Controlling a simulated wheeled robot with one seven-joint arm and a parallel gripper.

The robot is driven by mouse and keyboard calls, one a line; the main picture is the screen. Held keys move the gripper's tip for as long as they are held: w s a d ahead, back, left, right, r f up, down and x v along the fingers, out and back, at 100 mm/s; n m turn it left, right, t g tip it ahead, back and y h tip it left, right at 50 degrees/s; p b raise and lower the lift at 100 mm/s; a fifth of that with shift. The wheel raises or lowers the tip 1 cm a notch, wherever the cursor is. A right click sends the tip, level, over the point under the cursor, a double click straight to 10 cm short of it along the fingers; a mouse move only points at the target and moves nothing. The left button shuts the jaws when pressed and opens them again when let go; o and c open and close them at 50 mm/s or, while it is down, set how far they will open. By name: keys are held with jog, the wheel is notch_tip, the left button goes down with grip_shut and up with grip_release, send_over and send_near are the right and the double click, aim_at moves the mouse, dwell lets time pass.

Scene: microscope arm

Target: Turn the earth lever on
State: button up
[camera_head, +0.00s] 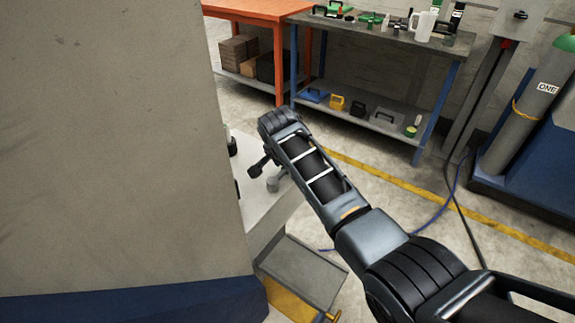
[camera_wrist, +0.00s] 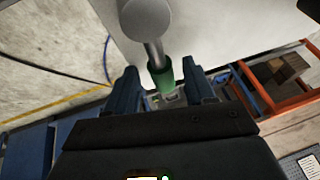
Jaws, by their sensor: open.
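A lever with a green grip (camera_wrist: 161,77) and a grey metal rod comes out of a round grey hub on a pale panel (camera_wrist: 215,25) in the wrist view. No label is readable on it. My gripper (camera_wrist: 160,84) is open, with one blue finger on each side of the green grip. The grip lies between the fingertips with gaps showing on both sides; I cannot tell how deep it sits. In the head view my arm reaches to a pale panel (camera_head: 268,205) beside a big grey cabinet (camera_head: 110,140), and the green grip is not visible there.
An open grey shelf or tray (camera_head: 303,270) juts out below the panel. An orange table (camera_head: 262,10) and a blue-legged workbench (camera_head: 390,40) with tools stand behind. A grey cylinder (camera_head: 525,105) stands at the right. Floor with a yellow line is clear.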

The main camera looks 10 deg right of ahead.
jog(key=v, duration=0.7)
jog(key=shift+s+r, duration=0.2)
jog(key=shift+r, duration=0.2)
